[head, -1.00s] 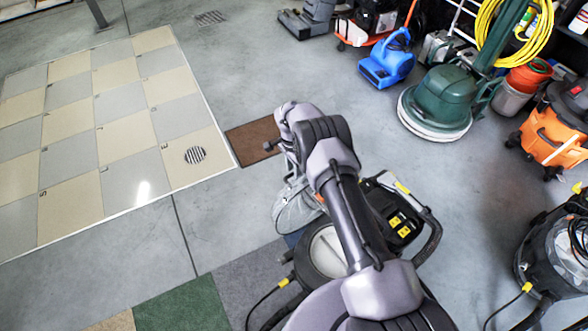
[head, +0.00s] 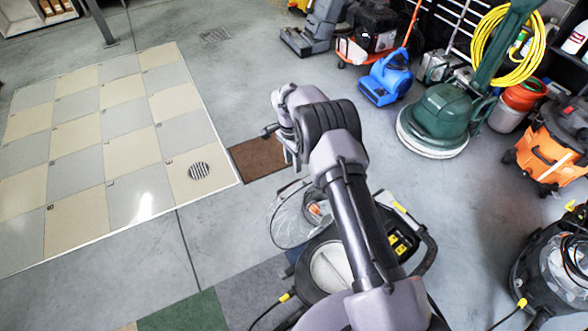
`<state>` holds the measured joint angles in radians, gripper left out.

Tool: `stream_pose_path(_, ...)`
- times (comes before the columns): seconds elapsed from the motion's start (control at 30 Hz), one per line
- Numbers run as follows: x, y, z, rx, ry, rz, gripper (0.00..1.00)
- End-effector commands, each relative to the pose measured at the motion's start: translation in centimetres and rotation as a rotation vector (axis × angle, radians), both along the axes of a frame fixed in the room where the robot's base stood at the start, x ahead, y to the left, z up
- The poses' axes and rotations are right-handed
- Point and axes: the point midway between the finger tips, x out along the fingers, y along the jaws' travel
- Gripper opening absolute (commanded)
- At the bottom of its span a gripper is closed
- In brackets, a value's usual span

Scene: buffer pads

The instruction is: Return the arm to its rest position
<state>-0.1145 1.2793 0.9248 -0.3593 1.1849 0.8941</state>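My arm rises from the bottom of the head view and folds at a dark ribbed joint (head: 330,122). Its far end bends left and down over the grey floor, beside a brown mat.
A checkered beige and grey tile panel (head: 105,150) lies at left, with the brown mat (head: 256,158) at its edge. A blue blower (head: 386,79), a green floor machine (head: 438,117) and an orange vacuum (head: 548,150) stand at right. The grey floor between is clear.

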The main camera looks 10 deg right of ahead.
Motion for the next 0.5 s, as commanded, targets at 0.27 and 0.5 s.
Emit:
stream_pose_path(0.27,0.08,0.07,1.56,0.0,0.001,0.0,0.35)
stream_pose_path(0.5,0.1,0.07,1.52,0.0,0.0,0.0,0.35)
